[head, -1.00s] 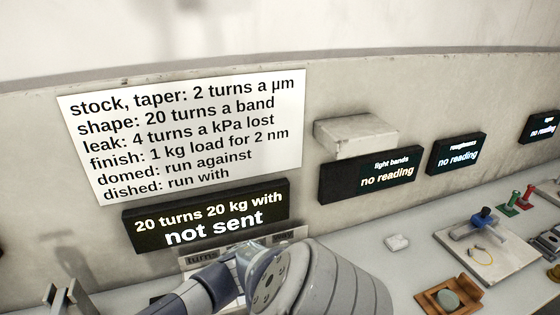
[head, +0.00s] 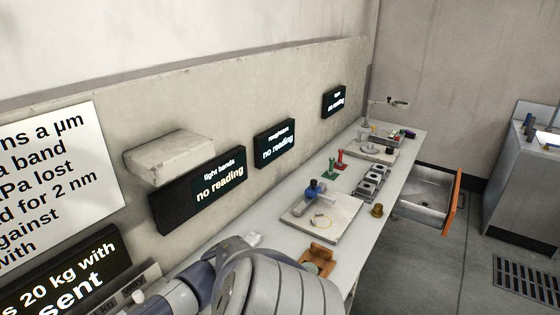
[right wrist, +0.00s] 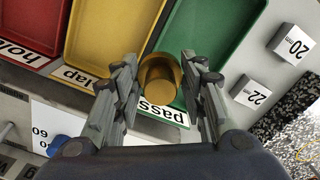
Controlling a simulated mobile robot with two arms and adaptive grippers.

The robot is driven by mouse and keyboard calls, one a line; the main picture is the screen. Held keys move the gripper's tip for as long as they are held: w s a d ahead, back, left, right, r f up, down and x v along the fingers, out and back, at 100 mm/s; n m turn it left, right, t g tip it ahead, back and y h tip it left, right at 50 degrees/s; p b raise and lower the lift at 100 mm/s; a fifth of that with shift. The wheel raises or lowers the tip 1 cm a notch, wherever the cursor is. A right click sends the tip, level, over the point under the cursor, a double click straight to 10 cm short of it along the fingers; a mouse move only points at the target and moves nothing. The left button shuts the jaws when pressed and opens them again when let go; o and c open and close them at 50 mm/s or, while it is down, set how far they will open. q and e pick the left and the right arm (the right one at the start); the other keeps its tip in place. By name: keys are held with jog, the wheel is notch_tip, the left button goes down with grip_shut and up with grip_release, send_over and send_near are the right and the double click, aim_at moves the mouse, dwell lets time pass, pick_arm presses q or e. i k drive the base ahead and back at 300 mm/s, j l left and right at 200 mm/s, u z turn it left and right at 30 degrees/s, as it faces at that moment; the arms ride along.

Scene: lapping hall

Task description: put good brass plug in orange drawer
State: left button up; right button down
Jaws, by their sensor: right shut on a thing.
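In the right wrist view, my right gripper (right wrist: 160,68) is shut on a brass plug (right wrist: 158,72), a short golden cylinder with a wider rim. The plug is over the edge between the yellow and green trays, by the "pass" label. In the head view, the orange-fronted drawer (head: 453,200) stands open at the bench's far right side, and its grey inside looks empty. Another small brass-coloured piece (head: 377,210) stands near the bench's front edge. My right gripper is outside the head view, and only an arm shows at the bottom. My left gripper is not seen.
Red (right wrist: 38,20), yellow (right wrist: 100,35) and green (right wrist: 215,40) trays lie under the right gripper, with blocks marked 20 and 22 beside them. The bench holds a stone plate (head: 322,222), an orange-brown holder (head: 318,258) and gauges.

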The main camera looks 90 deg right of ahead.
aim_at(428, 194)
jog(key=k+l+z, duration=0.1)
jog(key=z, duration=0.3)
jog(key=l+z, duration=0.3)
jog(key=z, duration=0.15)
jog(key=l+z, duration=0.25)
jog(key=z, duration=0.15)
jog(key=l+z, duration=0.2)
jog(key=z, duration=0.25)
jog(key=i+l+z, duration=0.1)
jog(key=l+z, duration=0.15)
jog(key=l, duration=0.25)
jog(key=i+l+z, duration=0.3)
jog(key=l, duration=0.15)
jog(key=i+l+z, duration=0.1)
jog(key=l+z, duration=0.15)
jog(key=l, duration=0.2)
jog(key=i+l+z, duration=0.25)
jog(key=i+l, duration=0.45)
jog(key=l, duration=0.15)
jog(key=i+l+z, duration=0.1)
jog(key=i+l, duration=0.3)
jog(key=l, duration=0.25)
jog(key=i+l, duration=0.45)
jog(key=l+z, duration=0.05)
jog(key=l, duration=0.1)
